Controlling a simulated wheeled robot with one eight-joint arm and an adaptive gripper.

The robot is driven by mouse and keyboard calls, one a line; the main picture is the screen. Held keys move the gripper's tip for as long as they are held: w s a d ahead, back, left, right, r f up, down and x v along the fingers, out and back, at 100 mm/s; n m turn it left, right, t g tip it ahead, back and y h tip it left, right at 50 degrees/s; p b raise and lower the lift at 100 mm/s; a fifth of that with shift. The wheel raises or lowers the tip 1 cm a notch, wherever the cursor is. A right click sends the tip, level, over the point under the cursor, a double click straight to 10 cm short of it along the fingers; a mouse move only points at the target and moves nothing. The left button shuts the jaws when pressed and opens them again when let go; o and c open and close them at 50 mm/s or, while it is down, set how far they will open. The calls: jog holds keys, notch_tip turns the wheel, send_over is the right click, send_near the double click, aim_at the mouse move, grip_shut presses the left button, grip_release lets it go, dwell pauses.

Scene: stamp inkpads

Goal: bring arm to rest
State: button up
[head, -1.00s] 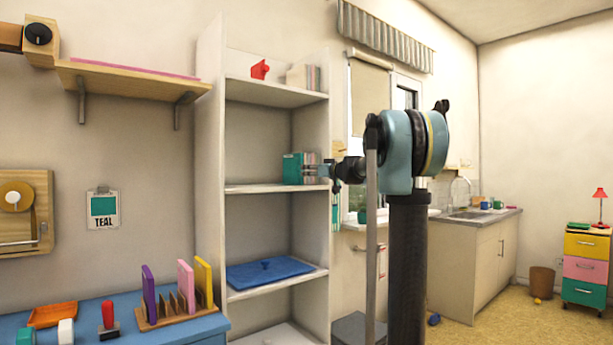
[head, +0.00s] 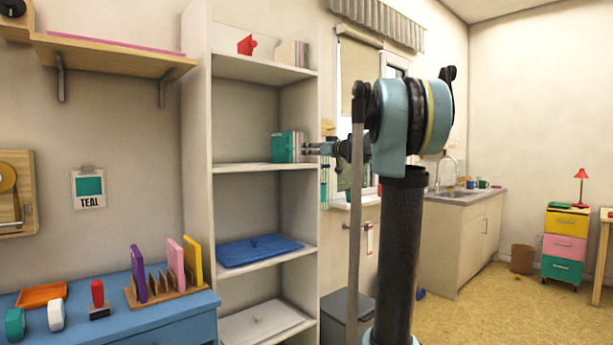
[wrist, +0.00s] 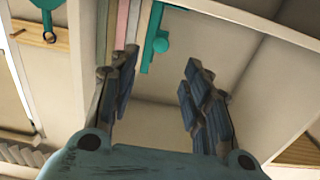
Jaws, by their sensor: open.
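My gripper (head: 318,148) is at the right edge of the tall white shelf unit (head: 265,70), level with its second shelf. In the wrist view my gripper (wrist: 158,78) shows two dark padded fingers spread apart with nothing between them. A teal inkpad (head: 283,147) stands upright on that shelf with several thin pale ones beside it, just left of my gripper.
A blue tray-like lid (head: 260,250) lies on the shelf below. A red piece (head: 247,44) is on the top shelf. The blue table (head: 170,318) at lower left holds a wooden rack and stamps. A grey bin (head: 345,315) stands right of the shelf unit. Open floor (head: 470,305) lies at right.

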jog(key=s+a+f+m+g+h, duration=0.15)
jog(key=s+f+g, duration=0.25)
jog(key=s+f, duration=0.95)
jog(key=s+a+f+g+h, duration=0.2)
jog(key=s+a+f+g, duration=0.15)
jog(key=s+f, duration=0.95)
jog(key=s+d+f+m+g+h, duration=0.2)
jog(key=s+d+f, duration=0.4)
jog(key=s+f, duration=0.6)
jog(key=s+d+f+m+g+h, duration=0.3)
jog(key=s+d+f+h, duration=0.2)
jog(key=s+f, duration=0.7)
jog(key=d, duration=0.2)
jog(key=shift+s+d, duration=0.3)
jog(key=shift+m, duration=0.25)
